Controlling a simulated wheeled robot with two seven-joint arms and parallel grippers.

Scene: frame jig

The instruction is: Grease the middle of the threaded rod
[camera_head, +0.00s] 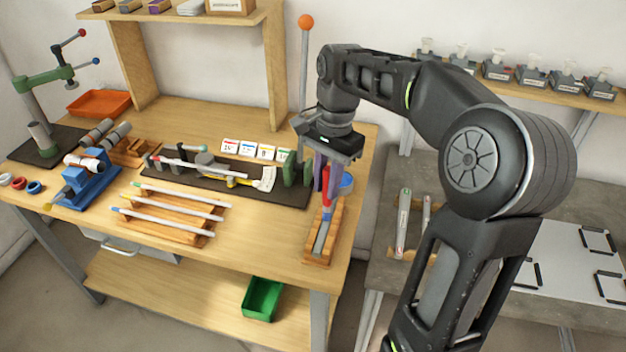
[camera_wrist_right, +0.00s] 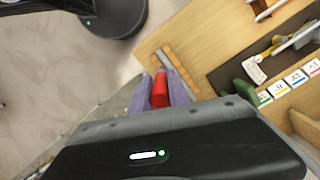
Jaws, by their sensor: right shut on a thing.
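My right gripper (camera_head: 325,178) has purple fingers shut on a red-handled tool (camera_head: 326,186), whose lower part is blue. It holds the tool upright over a narrow wooden tray (camera_head: 338,236) with a grey strip in it. I cannot tell whether the tip touches the tray. In the right wrist view, the red tool (camera_wrist_right: 159,90) sits between the fingers (camera_wrist_right: 158,92). A pale rod (camera_head: 205,166) lies across supports on a dark mat. More pale rods (camera_head: 185,196) with coloured ends lie on a wooden rack. I cannot tell which rod is threaded. My left gripper is out of view.
Small label cards (camera_head: 248,149) and a green block (camera_head: 296,172) stand near the mat. A blue vise-like fixture (camera_head: 88,182) is at left. A grey bench (camera_head: 385,275) stands right, beyond a gap.

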